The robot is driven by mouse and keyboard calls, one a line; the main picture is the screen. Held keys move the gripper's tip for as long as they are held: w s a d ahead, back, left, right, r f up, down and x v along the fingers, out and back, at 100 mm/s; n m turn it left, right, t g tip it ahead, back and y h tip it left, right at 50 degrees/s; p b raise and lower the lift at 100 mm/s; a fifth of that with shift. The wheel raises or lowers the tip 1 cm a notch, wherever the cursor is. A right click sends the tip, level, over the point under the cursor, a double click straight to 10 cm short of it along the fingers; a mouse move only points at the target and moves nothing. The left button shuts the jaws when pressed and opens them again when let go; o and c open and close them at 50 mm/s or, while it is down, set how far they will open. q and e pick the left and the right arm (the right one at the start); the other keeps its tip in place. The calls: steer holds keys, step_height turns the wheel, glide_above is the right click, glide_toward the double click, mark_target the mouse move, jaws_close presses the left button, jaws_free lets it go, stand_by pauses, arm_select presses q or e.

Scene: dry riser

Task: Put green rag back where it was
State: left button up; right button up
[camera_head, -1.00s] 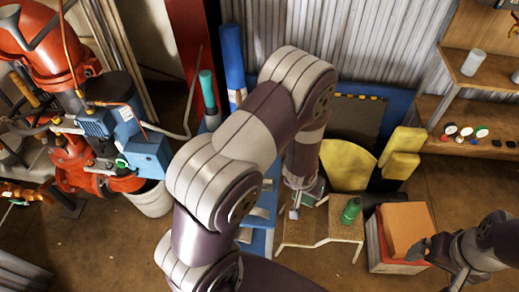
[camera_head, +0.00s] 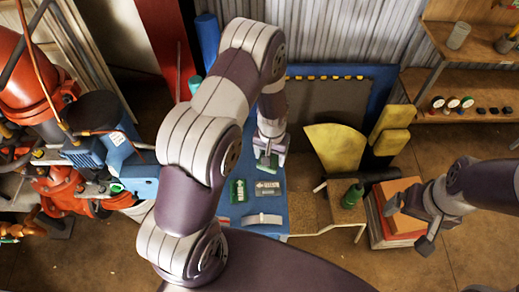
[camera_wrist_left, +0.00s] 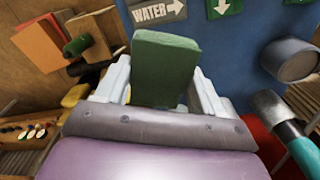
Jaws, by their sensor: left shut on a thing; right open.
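My left gripper (camera_head: 268,155) is shut on a green rag, which looks like a flat, stiff green pad. The rag (camera_wrist_left: 165,68) stands out between the two pale fingers in the left wrist view; its lower end is hidden by the gripper. In the head view only a small part of the rag (camera_head: 266,165) shows below the fingers, above the far part of a blue surface (camera_head: 272,208). Whether it touches that surface I cannot tell. My right gripper (camera_head: 415,222) is open and empty, at the right by an orange block.
Red-blue pump machinery (camera_head: 95,150) fills the left.

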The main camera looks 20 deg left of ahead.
mark_target(262, 153)
arm_select(q)
steer(key=w+a+f, duration=0.2)
steer(key=shift+w+a+p, duration=0.2)
steer(key=shift+w+p, duration=0.1)
steer(key=shift+p, duration=0.1)
steer(key=w+a+f, duration=0.1)
steer(key=a+f, duration=0.1)
steer(key=shift+w+a, duration=0.3)
steer(key=shift+w, duration=0.05)
steer(key=f, duration=0.1)
steer(key=f+p, duration=0.1)
steer(key=f, duration=0.1)
steer(key=shift+s+d+f+p, duration=0.15)
steer(key=shift+d+p, duration=0.15)
steer(key=shift+p, duration=0.05)
steer(key=shift+d+f, duration=0.1)
steer(key=shift+f, duration=0.05)
steer(key=shift+a+f, duration=0.15)
steer(key=shift+a, duration=0.05)
steer(key=o, duration=1)
steer(key=shift+o, duration=0.2)
steer(key=shift+d, duration=0.1)
arm_select(e)
step_height(262, 153, up, 3)
steer(key=shift+f, duration=0.1)
